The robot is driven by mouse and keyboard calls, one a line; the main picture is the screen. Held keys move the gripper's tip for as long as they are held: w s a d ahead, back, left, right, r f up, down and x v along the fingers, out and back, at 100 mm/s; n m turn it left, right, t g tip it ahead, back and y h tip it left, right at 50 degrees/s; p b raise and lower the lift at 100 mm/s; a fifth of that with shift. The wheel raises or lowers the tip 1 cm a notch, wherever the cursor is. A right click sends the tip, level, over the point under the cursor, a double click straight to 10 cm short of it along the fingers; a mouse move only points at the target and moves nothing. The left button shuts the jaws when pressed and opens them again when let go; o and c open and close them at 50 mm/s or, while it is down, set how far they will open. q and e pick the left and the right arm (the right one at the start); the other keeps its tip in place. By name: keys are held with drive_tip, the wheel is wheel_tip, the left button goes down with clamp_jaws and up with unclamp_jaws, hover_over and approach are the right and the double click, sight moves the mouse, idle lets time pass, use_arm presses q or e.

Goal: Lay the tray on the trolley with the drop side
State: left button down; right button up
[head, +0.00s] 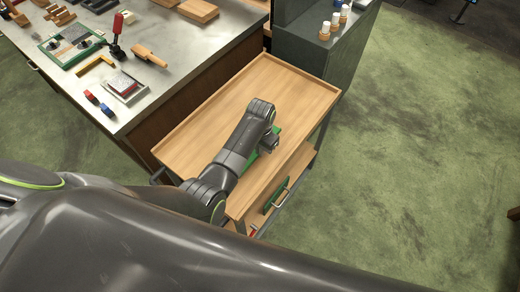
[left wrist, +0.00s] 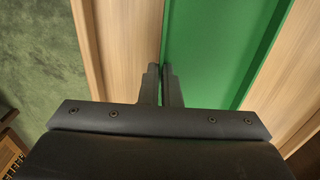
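The trolley (head: 235,95) has a pale wooden top with a low raised rim and stands against the workbench. My left gripper (head: 268,148) is low over the trolley's near right part. A green panel, which looks like the tray (head: 277,134), shows just beside it, mostly hidden by my arm. In the left wrist view the two fingers (left wrist: 165,82) are close together at the left edge of the green panel (left wrist: 220,50), with wood on both sides. They look shut on that edge. My right gripper is out of view.
A green piece with a metal handle (head: 279,197) shows below the trolley's near edge. The metal-topped workbench (head: 190,60) at the left holds tools and blocks. A grey cabinet (head: 320,50) with small bottles stands behind. The green floor (head: 420,130) at the right is clear.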

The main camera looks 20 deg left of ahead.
use_arm(q)
drive_tip(key=shift+f, duration=0.65)
drive_tip(key=shift+f, duration=0.1)
drive_tip(key=c, duration=1.6)
unclamp_jaws()
drive_tip(key=shift+c, duration=0.2)
wheel_tip(320, 180, up, 12)
drive_tip(key=shift+s+d, duration=0.1)
